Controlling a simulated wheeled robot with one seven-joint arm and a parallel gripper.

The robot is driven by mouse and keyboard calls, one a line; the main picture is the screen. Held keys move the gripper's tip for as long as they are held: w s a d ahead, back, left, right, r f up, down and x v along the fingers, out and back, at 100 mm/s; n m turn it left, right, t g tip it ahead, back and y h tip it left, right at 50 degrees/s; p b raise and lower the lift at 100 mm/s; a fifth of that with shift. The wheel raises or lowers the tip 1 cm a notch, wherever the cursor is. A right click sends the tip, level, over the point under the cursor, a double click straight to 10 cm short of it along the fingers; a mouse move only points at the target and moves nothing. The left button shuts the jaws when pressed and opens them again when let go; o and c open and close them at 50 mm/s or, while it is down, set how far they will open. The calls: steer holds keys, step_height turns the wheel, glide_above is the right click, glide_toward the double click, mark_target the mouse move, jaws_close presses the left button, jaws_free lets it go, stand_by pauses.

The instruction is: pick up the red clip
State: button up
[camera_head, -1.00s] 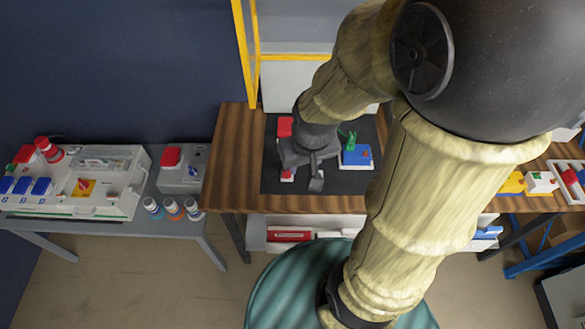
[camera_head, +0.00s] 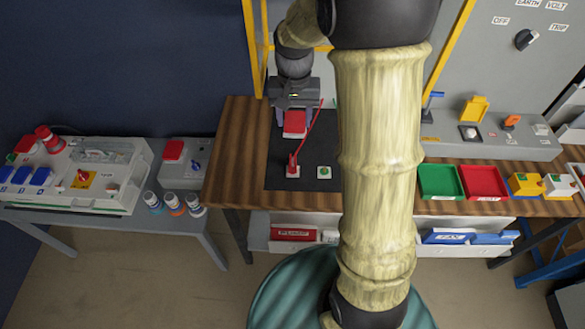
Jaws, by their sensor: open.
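The red clip (camera_head: 293,167) stands on a small white base near the front of the dark mat (camera_head: 275,181). A thin red line runs from it up and to the right, to beside my gripper; I cannot tell whether it is a lead. My gripper (camera_head: 295,121) is open, pointing down, farther back than the clip and apart from it. A red-topped block (camera_head: 294,126) shows between its fingers; I cannot tell whether they touch it. A small white base with a green top (camera_head: 324,172) sits right of the clip.
My arm hides the mat's right part. Green (camera_head: 440,195) and red (camera_head: 483,195) trays sit right on the wooden table (camera_head: 230,160). A grey panel box (camera_head: 510,150) stands behind them. A grey side table with a control box (camera_head: 85,207) is at left.

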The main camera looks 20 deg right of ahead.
mark_target(293, 156)
stand_by(0.3)
step_height(293, 156, down, 12)
steer(key=shift+f+p, duration=0.1)
steer(key=shift+p, duration=0.3)
steer(key=shift+w+a+f+p, duration=0.1)
steer(key=shift+f+p, duration=0.2)
steer(key=shift+f, duration=1)
steer(key=shift+a+f+p, duration=0.1)
steer(key=shift+f+p, duration=0.15)
steer(key=shift+f, duration=1.05)
steer(key=c, duration=1)
